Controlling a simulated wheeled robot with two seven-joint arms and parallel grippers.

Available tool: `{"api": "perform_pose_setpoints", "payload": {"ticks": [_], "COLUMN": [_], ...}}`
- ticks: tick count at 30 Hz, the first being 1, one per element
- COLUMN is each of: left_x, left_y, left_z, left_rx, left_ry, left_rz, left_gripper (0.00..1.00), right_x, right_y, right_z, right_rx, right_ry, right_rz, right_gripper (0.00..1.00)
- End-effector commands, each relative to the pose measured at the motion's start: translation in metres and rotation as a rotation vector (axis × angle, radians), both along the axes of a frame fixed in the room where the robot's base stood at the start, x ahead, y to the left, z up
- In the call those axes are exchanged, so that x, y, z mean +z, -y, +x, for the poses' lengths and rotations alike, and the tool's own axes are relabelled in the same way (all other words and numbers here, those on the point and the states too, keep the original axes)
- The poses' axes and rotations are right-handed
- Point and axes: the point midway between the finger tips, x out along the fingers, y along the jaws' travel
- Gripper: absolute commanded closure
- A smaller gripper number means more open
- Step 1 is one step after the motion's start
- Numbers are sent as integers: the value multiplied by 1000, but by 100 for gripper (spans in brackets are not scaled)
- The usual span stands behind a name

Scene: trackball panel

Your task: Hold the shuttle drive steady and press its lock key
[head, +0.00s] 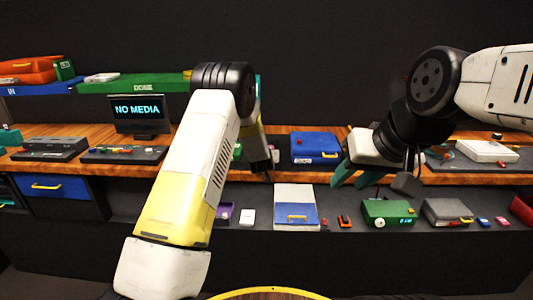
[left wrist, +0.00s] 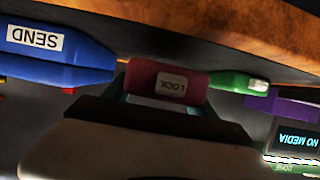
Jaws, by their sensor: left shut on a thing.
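A maroon block with a white key marked LOCK (left wrist: 171,84) sits between the fingers of my left gripper (left wrist: 160,92) in the left wrist view. That gripper is shut on the maroon block, near a wooden edge. In the head view my left forearm covers much of this area, and the left gripper (head: 262,165) shows only in part at the wooden shelf. My right gripper (head: 358,178) has its teal fingers apart and empty, in front of the shelf edge and above a green device (head: 388,212).
A blue SEND unit (left wrist: 55,52) and a green unit (left wrist: 238,82) flank the maroon block. A blue box (head: 315,148) stands on the shelf (head: 120,132) right of my left gripper. A screen (head: 137,109) reads NO MEDIA. Several devices line the lower ledge.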

Motion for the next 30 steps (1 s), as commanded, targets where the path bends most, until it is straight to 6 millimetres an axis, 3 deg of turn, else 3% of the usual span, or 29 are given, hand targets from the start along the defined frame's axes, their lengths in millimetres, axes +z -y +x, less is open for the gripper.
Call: {"api": "perform_pose_setpoints", "payload": {"ticks": [24,30], "left_x": [-17,-19], "left_y": [0,0], "left_z": [64,72], "left_rx": [1,0], "left_ry": [3,2], "left_rz": [0,0], "left_gripper": [67,67], "right_x": [0,0], "right_y": [0,0], "right_z": [0,0], "right_rx": [0,0], "right_ry": [0,0], "right_rz": [0,0], "right_gripper": [64,64]}}
